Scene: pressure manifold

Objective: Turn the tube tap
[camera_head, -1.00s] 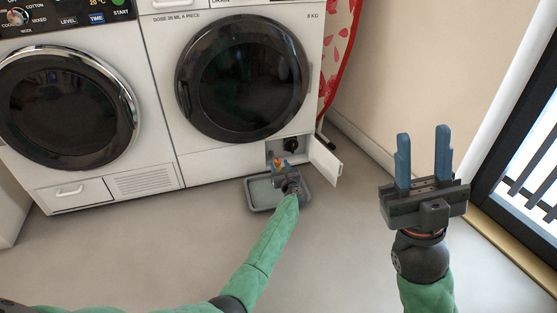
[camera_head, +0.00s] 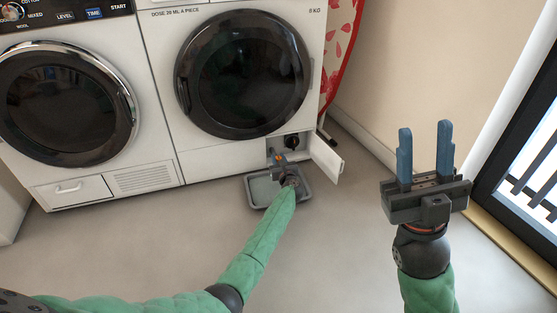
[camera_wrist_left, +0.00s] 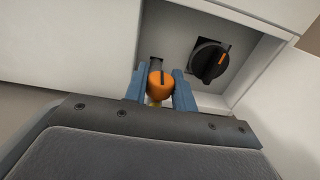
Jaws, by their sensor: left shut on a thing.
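The tube tap is an orange knob (camera_wrist_left: 160,84) on a short tube in the open service recess low on the right washing machine. In the left wrist view my left gripper (camera_wrist_left: 160,90) has one blue finger on each side of the orange tap and is shut on it. In the head view my left gripper (camera_head: 277,158) reaches into the recess and hides most of the tap. My right gripper (camera_head: 425,152) is open and empty, raised at the right with its blue fingers apart.
A black round knob with an orange mark (camera_wrist_left: 209,62) sits right of the tap. The small flap door (camera_head: 327,156) stands open to the right. A grey tray (camera_head: 262,190) lies on the floor under the recess. The floor around is clear.

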